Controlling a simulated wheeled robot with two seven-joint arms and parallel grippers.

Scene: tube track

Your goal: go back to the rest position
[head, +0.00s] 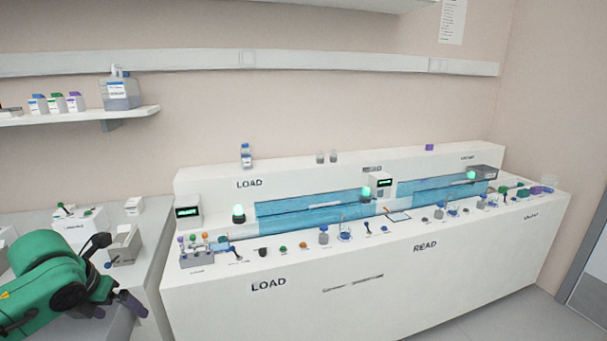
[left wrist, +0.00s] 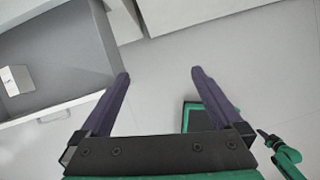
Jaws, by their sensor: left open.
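My left gripper (head: 122,304) hangs at the lower left of the head view, in front of the grey side bench and left of the white track bench. In the left wrist view my left gripper (left wrist: 160,75) has its two dark purple fingers spread wide with nothing between them. The grey floor shows below the fingers. My right gripper does not show in the head view.
The white track bench (head: 215,300) carries a blue track (head: 310,218), a tube rack (head: 197,257) and several small items. A side bench (head: 150,235) stands left of it. A wall shelf (head: 60,117) holds bottles. The floor (head: 500,320) in front is clear.

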